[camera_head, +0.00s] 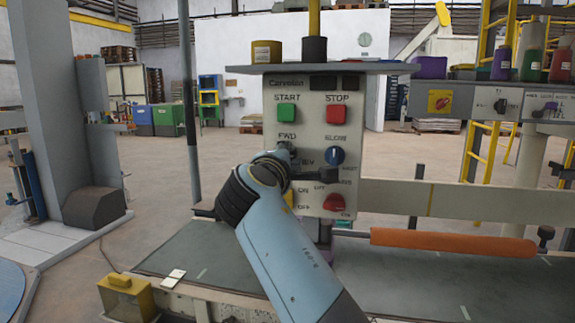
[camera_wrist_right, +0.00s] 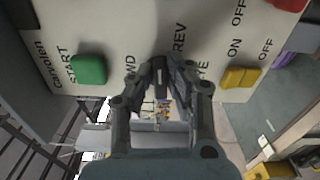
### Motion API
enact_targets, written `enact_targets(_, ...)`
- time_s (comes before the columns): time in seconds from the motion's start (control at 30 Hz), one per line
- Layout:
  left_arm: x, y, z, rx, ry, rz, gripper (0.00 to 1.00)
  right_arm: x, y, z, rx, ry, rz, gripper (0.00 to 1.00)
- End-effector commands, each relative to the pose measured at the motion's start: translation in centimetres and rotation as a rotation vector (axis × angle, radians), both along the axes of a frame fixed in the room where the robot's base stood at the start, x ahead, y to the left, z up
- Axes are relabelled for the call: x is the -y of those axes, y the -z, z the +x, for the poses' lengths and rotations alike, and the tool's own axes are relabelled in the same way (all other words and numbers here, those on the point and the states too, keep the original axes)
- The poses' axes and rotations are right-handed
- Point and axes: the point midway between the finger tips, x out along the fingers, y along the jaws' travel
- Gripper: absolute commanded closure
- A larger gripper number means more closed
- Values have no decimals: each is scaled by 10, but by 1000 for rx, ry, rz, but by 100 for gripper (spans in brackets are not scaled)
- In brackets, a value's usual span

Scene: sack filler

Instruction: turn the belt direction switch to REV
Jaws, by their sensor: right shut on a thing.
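The belt direction switch (camera_wrist_right: 161,66) is a small dark knob on the pale control panel (camera_head: 312,88), between the FWD and REV labels in the wrist view. My right gripper (camera_wrist_right: 160,72) is shut on it, with a fingertip on each side. In the head view my right gripper (camera_head: 290,164) is at the panel's middle left, and my wrist and arm hide most of the switch. Which label the switch points to cannot be told. My left gripper is not in view.
A yellow switch (camera_wrist_right: 240,77) is by ON and OFF. An orange roller (camera_head: 453,242) lies right of the panel.

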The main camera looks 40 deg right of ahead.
Motion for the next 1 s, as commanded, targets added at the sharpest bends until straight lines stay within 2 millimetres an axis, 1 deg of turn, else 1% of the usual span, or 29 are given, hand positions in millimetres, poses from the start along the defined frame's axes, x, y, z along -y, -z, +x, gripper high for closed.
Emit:
enact_targets(0.03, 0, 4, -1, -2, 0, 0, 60, 0, 5, 0, 13, 0, 17, 100)
enact_targets(0.2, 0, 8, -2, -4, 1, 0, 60, 0, 5, 0, 58, 1, 58, 100)
enact_targets(0.8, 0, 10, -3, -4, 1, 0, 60, 0, 5, 0, 86, 1, 83, 100)
enact_targets(0.83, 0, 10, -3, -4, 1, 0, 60, 0, 5, 0, 86, 1, 83, 82)
enact_targets(0.9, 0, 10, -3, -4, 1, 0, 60, 0, 4, 0, 85, 1, 82, 73)
enact_targets(1.0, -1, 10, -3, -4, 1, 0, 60, 0, 4, 0, 86, 0, 80, 62)
